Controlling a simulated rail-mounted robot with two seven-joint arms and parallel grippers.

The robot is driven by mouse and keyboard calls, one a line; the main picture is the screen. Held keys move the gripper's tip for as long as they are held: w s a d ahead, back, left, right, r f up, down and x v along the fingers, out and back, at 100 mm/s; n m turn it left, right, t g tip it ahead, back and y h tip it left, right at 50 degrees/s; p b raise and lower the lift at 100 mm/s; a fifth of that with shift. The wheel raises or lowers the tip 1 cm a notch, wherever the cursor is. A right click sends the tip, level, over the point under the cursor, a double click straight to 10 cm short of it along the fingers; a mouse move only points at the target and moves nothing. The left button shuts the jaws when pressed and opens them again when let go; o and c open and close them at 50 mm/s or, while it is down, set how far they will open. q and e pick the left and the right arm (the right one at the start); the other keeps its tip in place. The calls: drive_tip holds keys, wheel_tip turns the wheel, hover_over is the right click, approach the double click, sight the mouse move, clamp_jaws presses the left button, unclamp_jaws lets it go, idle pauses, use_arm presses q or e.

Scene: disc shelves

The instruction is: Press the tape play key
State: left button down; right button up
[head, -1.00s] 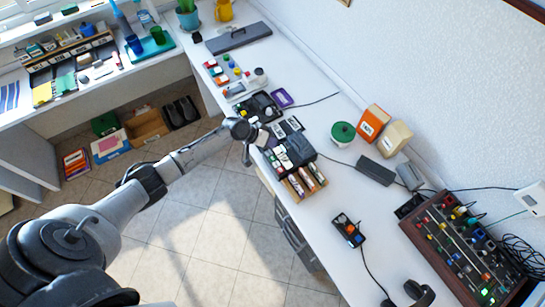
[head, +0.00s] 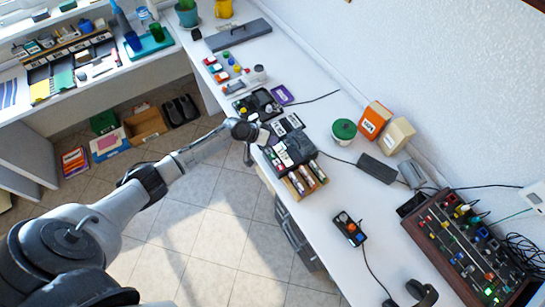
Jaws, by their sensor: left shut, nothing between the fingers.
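A dark tape player (head: 298,148) sits on the white desk, with a row of light and coloured keys (head: 279,158) along its near-left side. The marks on the keys are too small to read, so I cannot tell which is play. My left gripper (head: 260,139) is shut and empty, at the upper-left end of the player, close to the keys. I cannot tell whether it touches one. My right gripper is not in view.
A wooden rack of cassettes (head: 305,181) adjoins the player's lower side. A black unit with coloured buttons (head: 257,104) lies just beyond my gripper. A green-lidded tub (head: 344,130) and a small corded box (head: 349,229) stand to the right.

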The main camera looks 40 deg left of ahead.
use_arm(q)
drive_tip(key=b, duration=0.4)
hover_over(272, 154)
wheel_tip(272, 154, down, 6)
drive_tip(key=shift+s+r, duration=0.15)
drive_tip(key=shift+f+b, duration=0.55)
drive_tip(key=shift+b, duration=0.1)
idle(0.9)
drive_tip(key=shift+f, duration=0.15)
drive_tip(key=shift+f+b, duration=0.3)
drive_tip(key=shift+b, duration=0.1)
